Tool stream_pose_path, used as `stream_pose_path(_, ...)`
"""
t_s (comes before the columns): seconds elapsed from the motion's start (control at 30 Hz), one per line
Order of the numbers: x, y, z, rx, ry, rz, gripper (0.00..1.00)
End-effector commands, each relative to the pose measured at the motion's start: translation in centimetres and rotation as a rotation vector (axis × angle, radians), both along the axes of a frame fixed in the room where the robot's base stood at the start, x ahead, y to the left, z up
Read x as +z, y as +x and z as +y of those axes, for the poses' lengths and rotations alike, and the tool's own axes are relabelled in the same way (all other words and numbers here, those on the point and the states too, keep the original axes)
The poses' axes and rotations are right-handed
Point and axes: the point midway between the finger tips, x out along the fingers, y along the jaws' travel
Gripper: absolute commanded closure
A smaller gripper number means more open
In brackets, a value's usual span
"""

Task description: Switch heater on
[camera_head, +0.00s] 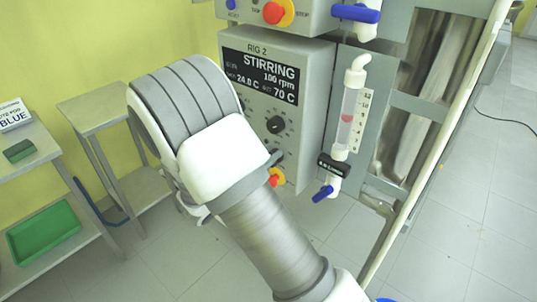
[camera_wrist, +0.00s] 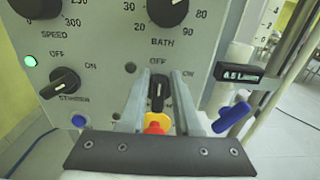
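In the wrist view, a black rotary switch (camera_wrist: 158,88) sits on the grey panel (camera_wrist: 105,40), with OFF above it and ON to its upper right. Its handle looks upright, towards OFF; its name label is hidden. The small lamp (camera_wrist: 130,67) at its upper left looks unlit. My gripper (camera_wrist: 160,73) is open, with one finger on each side of this switch. I cannot tell whether the fingers touch it. In the head view, my arm hides the gripper and this switch. The rig's display (camera_head: 260,77) reads STIRRING, 100 rpm, 24.0 C and 70 C.
A red and yellow stop button (camera_wrist: 157,124) lies just below the switch, between the fingers. The stirrer switch (camera_wrist: 62,82) with a lit green lamp (camera_wrist: 30,61) is at left. A blue-handled valve (camera_wrist: 232,115) stands at right. The BATH dial (camera_wrist: 168,10) is above.

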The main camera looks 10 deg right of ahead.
Motion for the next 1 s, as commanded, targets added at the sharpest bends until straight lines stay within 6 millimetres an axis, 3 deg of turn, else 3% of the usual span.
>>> stream_pose_path(0.03, -0.02, -0.01, 0.01, 0.000, 0.000, 0.000, 0.81)
stream_pose_path(0.13, -0.05, -0.02, 0.01, 0.000, 0.001, 0.001, 0.99)
stream_pose_path(0.17, -0.06, -0.03, 0.02, 0.000, 0.000, 0.001, 1.00)
stream_pose_path(0.63, -0.44, -0.18, -0.03, 0.000, 0.027, -0.023, 1.00)
stream_pose_path(1.0, -0.97, -0.68, -0.39, 0.000, 0.185, -0.217, 1.00)
